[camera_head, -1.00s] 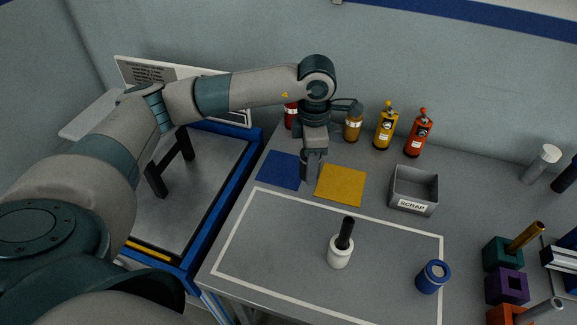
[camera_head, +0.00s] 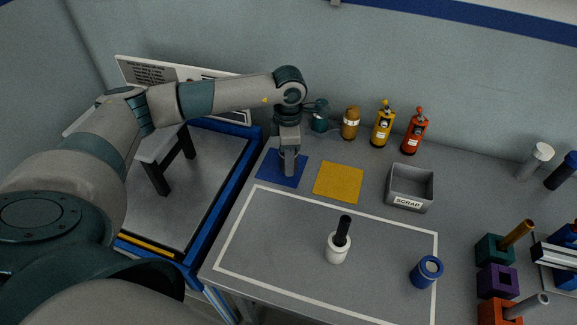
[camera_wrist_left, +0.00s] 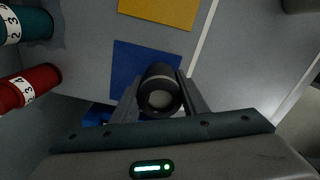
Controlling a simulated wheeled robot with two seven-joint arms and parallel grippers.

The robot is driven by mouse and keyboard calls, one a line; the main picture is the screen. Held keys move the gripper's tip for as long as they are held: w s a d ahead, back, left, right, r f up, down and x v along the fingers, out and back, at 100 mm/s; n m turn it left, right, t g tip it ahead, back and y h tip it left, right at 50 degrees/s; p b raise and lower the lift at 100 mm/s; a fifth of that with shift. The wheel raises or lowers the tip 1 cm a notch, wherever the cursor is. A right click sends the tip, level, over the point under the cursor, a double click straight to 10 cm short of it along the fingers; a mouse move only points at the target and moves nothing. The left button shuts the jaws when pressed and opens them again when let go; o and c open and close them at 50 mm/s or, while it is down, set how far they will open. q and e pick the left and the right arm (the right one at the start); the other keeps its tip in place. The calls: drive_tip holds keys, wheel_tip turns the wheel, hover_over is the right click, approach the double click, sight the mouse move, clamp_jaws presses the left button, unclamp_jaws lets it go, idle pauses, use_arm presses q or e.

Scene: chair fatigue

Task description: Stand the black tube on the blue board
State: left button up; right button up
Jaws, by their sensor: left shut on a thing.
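The blue board (camera_head: 268,172) lies flat on the table, left of the yellow board. My left gripper (camera_head: 289,170) points down over the blue board. In the left wrist view its fingers are shut on a dark tube (camera_wrist_left: 160,92), the black tube, seen nearly end-on with a paler round end. The blue board (camera_wrist_left: 133,62) lies beneath and beyond it there. The fingers mostly hide the tube in the head view, and I cannot tell whether its lower end touches the board. My right gripper is not in view.
The yellow board (camera_head: 338,182) lies right of the blue one. The scrap bin (camera_head: 410,192) is farther right. Several bottles stand at the back, including a yellow one (camera_head: 382,130).

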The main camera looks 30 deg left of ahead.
use_arm(q)
drive_tip(key=shift+f, duration=0.35)
wheel_tip(320, 180, down, 2)
drive_tip(key=shift+p, duration=0.7)
drive_tip(key=shift+f, duration=0.5)
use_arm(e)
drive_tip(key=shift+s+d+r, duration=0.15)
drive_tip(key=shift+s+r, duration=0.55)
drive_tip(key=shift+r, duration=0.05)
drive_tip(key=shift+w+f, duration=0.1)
use_arm(q)
drive_tip(key=shift+f, duration=0.15)
drive_tip(key=o, duration=1.1)
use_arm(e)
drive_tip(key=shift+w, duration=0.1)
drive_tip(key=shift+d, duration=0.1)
